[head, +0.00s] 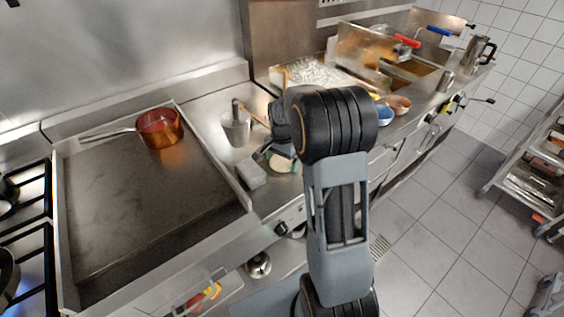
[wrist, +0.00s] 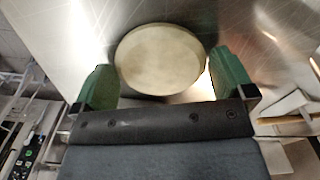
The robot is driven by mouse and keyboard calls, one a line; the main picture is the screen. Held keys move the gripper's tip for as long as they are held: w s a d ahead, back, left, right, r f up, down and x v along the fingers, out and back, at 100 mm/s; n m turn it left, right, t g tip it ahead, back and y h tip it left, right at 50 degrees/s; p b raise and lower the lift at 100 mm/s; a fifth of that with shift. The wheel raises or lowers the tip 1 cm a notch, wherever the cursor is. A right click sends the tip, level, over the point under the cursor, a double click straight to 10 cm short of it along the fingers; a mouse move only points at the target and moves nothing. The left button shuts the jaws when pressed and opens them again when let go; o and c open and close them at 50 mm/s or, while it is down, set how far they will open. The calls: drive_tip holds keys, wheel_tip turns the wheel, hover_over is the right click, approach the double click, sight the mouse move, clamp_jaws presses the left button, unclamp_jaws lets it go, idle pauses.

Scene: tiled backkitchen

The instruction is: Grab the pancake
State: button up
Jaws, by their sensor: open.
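The pancake (wrist: 160,59) is a pale, flat, round disc lying on the shiny metal counter in the wrist view. It also shows in the head view (head: 283,164), partly covered by my gripper and arm. My gripper (wrist: 163,72) is open, with one green finger on the left side of the pancake and one on the right. The pancake's near edge reaches in between the fingers, close to the dark palm edge. I cannot tell whether either finger touches it. In the head view my gripper (head: 268,152) is low over the counter beside the pancake.
A pale block (head: 251,174) sits just left of the pancake, and a metal pot (head: 236,130) with a utensil stands behind it. A copper pan (head: 158,128) rests on the wide griddle (head: 140,200). Small bowls (head: 399,104) and fryers (head: 400,72) are to the right.

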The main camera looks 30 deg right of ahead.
drive_tip(key=shift+f, duration=0.1)
drive_tip(key=c, duration=0.6)
